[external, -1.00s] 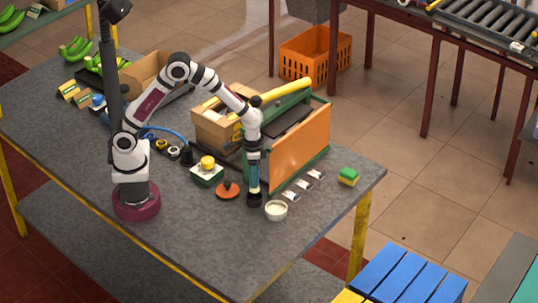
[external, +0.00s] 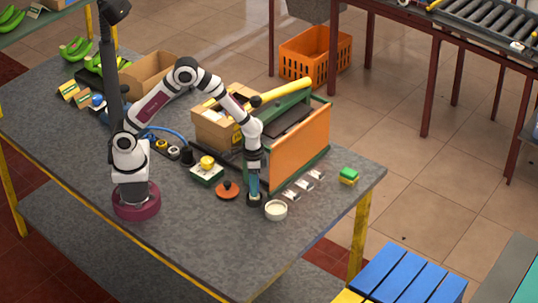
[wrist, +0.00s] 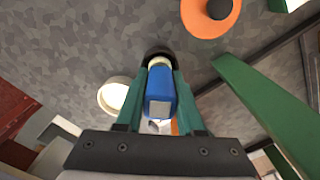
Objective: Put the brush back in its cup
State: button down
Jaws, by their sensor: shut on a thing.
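My gripper (external: 254,192) points straight down near the front of the table. In the wrist view its green fingers (wrist: 160,100) are closed on both sides of the brush's blue handle (wrist: 160,88). A pale band shows at the brush's far end. That end lies over or inside the mouth of the dark cup (wrist: 160,50); I cannot tell how deep it is. The black cup (external: 254,200) stands upright on the table directly under my gripper. My fingers mostly hide the brush in the external view.
A white bowl (external: 276,210) stands close beside the cup. An orange disc with a black knob (external: 227,190) lies to the left. A green-framed bin with an orange panel (external: 300,145) stands close behind.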

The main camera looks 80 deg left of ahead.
jog(key=shift+f, duration=0.65)
dwell(0.6)
jog(key=shift+c, duration=0.2)
grip_release()
jog(key=shift+r, duration=0.3)
dwell(0.5)
jog(key=shift+r, duration=1.25)
jog(key=shift+r, duration=3)
